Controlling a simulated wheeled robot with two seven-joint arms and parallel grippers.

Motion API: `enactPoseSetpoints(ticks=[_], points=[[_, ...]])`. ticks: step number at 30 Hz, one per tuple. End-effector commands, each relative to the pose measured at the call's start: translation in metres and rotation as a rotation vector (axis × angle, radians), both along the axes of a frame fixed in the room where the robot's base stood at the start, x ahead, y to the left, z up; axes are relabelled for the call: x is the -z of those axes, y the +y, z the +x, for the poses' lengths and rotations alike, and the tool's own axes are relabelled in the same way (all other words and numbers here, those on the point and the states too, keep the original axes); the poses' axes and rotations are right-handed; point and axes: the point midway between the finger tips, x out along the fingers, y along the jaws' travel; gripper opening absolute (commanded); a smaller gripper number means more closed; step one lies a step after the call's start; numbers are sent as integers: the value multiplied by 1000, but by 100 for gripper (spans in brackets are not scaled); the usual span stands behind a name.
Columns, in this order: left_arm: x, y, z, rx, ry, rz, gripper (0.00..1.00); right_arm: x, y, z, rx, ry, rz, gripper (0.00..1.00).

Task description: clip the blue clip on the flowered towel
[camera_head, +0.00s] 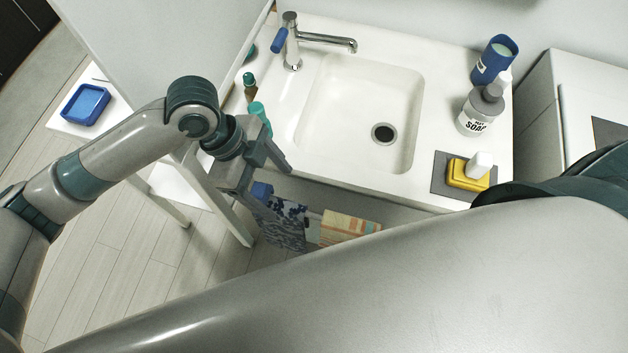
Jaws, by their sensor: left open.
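The flowered towel (287,226), dark blue with pale flowers, hangs below the front edge of the sink counter. My left gripper (284,190) is open, over the towel's upper left part in the picture, and hides some of it. A small blue thing (262,189), which may be the blue clip, shows beside the gripper's fingers near the towel's top. I cannot tell whether it touches the towel or a finger. My right gripper is out of view.
A striped towel (347,228) hangs right of the flowered one. The sink (345,150) has a tap (315,38) with a blue part. A soap bottle (480,110) and yellow sponge (470,175) stand at right. A blue tray (85,104) sits at left. My large arm link fills the foreground.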

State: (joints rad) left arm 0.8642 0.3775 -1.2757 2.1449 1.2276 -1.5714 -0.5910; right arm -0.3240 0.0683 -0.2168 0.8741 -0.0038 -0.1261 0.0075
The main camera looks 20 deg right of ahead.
Motion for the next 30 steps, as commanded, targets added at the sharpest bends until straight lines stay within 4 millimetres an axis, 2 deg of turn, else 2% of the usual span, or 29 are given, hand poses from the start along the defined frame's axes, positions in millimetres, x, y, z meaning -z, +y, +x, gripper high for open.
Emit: enactPoseSetpoints(ticks=[6, 13, 20, 30], points=[[-23, -35, -21, 5, -2, -3, 73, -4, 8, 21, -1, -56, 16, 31], [-41, -60, -36, 2, -1, -2, 73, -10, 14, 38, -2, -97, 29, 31], [-48, -69, -42, 0, 0, 0, 73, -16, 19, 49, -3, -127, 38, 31], [-49, -70, -42, 0, 0, 0, 73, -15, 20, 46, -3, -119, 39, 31]])
